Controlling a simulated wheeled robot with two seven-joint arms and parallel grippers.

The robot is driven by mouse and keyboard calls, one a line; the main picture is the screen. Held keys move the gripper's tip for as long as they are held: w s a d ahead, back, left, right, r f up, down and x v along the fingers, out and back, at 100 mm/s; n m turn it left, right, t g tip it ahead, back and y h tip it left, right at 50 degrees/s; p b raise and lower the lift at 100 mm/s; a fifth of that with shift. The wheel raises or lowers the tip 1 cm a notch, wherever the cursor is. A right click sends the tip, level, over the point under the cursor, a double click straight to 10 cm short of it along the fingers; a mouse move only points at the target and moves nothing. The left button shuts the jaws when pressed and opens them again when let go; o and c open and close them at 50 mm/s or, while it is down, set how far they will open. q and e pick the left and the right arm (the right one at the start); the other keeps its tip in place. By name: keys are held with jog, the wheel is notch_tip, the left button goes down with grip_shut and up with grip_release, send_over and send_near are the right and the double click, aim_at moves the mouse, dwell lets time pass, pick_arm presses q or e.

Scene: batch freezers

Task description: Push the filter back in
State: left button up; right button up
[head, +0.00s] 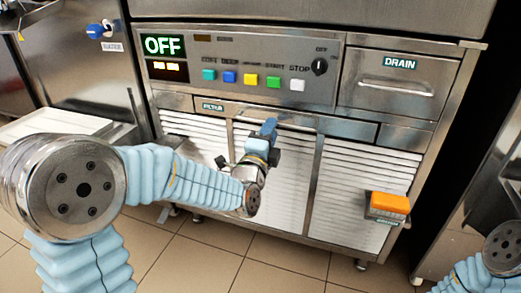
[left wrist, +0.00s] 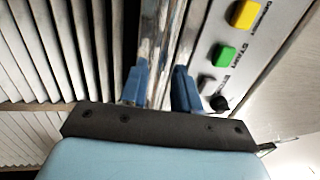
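The filter (head: 345,129) is a low, wide metal front in the middle of the machine, below the buttons and marked by a small FILTER label (head: 212,106). I cannot tell how far it sticks out. My left gripper (head: 268,129) is at the middle of this front and hides part of it. In the left wrist view its two blue fingers (left wrist: 161,88) stand apart, with a strip of bare metal (left wrist: 165,40) between them. No held object shows, and contact with the metal cannot be made out. My right gripper is out of view.
A control panel (head: 250,62) with coloured buttons and an OFF display sits above. The DRAIN drawer (head: 400,85) is at upper right. Slatted vent panels (head: 360,190) lie below. An orange block (head: 390,203) sticks out at lower right. A pale tray (head: 55,123) is at left.

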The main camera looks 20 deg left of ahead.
pick_arm(q)
jog(key=s+f+b, duration=0.1)
jog(key=s+b, duration=0.2)
jog(key=s, duration=0.7)
jog(key=shift+a+f, duration=0.2)
jog(key=shift+f, duration=0.15)
